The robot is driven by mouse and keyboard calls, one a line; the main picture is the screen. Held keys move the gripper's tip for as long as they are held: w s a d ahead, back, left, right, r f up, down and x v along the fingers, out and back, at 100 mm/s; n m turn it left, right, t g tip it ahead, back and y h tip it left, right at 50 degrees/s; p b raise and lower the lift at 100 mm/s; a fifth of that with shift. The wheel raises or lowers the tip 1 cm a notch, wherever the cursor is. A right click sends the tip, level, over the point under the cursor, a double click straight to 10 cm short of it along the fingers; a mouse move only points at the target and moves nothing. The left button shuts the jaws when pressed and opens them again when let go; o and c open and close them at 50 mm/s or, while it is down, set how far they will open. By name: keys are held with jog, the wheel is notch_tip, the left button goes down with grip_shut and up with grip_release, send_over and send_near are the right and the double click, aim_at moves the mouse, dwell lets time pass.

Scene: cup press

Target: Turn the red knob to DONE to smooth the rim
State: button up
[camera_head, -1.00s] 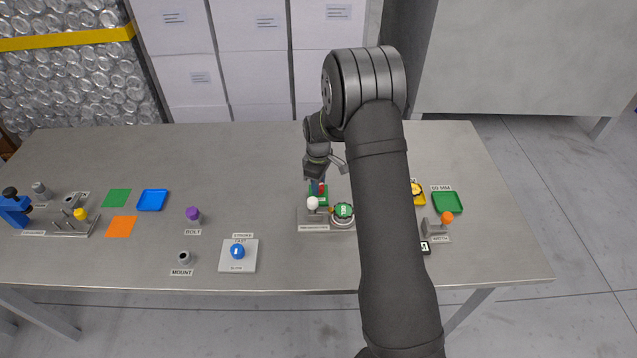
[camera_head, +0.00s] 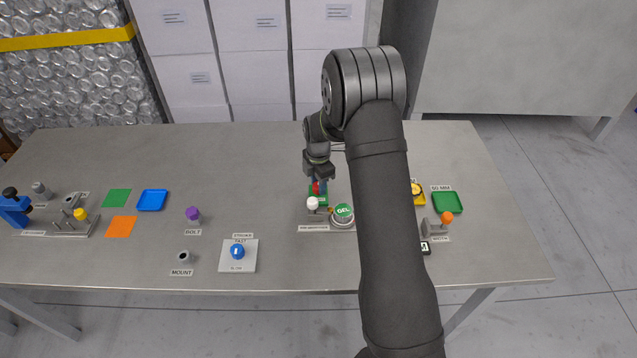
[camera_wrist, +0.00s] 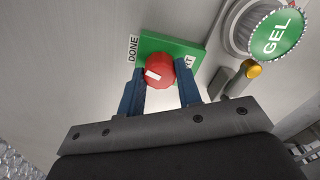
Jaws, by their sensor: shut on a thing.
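The red knob (camera_wrist: 158,71) sits on a green plate (camera_wrist: 194,47) in the wrist view. The DONE label (camera_wrist: 133,48) is at the plate's left; a label at the right is partly hidden and shows only its last letters. A white mark on the knob lies in its left half, on the DONE side. My gripper (camera_wrist: 160,75) has its two blue fingers on either side of the knob and is shut on it. In the head view my gripper (camera_head: 318,183) is over the red knob (camera_head: 316,188), which is mostly hidden.
Close beside the knob are a round green GEL dial (camera_head: 343,212), a white ball-topped part (camera_head: 313,203) and a small yellow knob (camera_wrist: 254,71). A yellow tray (camera_head: 418,198) and green tray (camera_head: 447,203) lie right of my arm.

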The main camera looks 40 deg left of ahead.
jog(key=shift+n, duration=1.4)
jog(key=o, duration=1)
jog(key=shift+c, duration=0.2)
notch_tip(320, 180, up, 18)
jog(key=shift+f, duration=0.25)
notch_tip(320, 180, down, 18)
jog(key=shift+r, duration=0.2)
